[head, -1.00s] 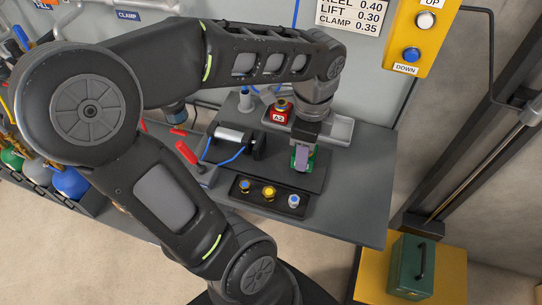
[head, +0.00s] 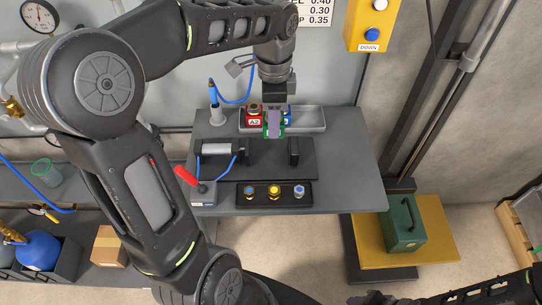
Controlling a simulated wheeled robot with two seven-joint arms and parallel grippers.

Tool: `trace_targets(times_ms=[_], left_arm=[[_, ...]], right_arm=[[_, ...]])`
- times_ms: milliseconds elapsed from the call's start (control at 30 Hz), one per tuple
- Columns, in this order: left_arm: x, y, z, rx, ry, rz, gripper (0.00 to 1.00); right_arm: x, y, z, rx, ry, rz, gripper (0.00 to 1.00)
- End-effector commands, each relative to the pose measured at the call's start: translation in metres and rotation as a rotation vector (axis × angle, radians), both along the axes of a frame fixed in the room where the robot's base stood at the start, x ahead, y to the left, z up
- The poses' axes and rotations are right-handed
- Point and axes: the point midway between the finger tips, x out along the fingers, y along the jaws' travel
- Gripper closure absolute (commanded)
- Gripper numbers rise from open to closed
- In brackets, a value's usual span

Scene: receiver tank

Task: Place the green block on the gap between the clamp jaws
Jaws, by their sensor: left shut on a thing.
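My left gripper (head: 273,122) points down and is shut on the green block (head: 267,130), whose sides show around the fingers. The clamp on the dark plate has a left jaw (head: 246,152) beside a silver cylinder (head: 216,149) and a right jaw (head: 293,152). In the picture, the held block appears between the two jaws sideways and higher than them, apart from both. Its height above the plate is hard to tell. My right arm enters at the bottom right; its gripper (head: 374,298) shows only as a dark, cropped shape at the bottom edge.
A grey tray (head: 311,119) behind the clamp holds a red block marked A2 (head: 254,118) and a blue block (head: 288,114), partly hidden by my gripper. A button panel (head: 246,201) and a red-handled lever (head: 186,176) stand in front. The bench's right side is clear.

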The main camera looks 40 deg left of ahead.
Motion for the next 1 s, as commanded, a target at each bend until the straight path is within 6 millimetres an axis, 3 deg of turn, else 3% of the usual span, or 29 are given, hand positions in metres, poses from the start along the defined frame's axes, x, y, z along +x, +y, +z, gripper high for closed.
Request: trace_targets(times_ms=[167,400,800,1000], left_arm=[[-0.001,0.0,-0.015,0.0,0.003,0.001,1.0],[-0.001,0.0,-0.056,0.0,0.003,0.001,1.0],[0.0,0.0,-0.065,0.0,0.0,0.001,1.0],[-0.001,0.0,-0.09,0.0,0.003,0.0,1.0]], right_arm=[[0.0,0.0,0.0,0.0,0.0,0.0,0.59],[0.0,0.0,0.001,0.0,0.001,0.0,0.59],[0.0,0.0,0.001,0.0,0.001,0.0,0.59],[0.0,0.0,0.001,0.0,0.001,0.0,0.59]])
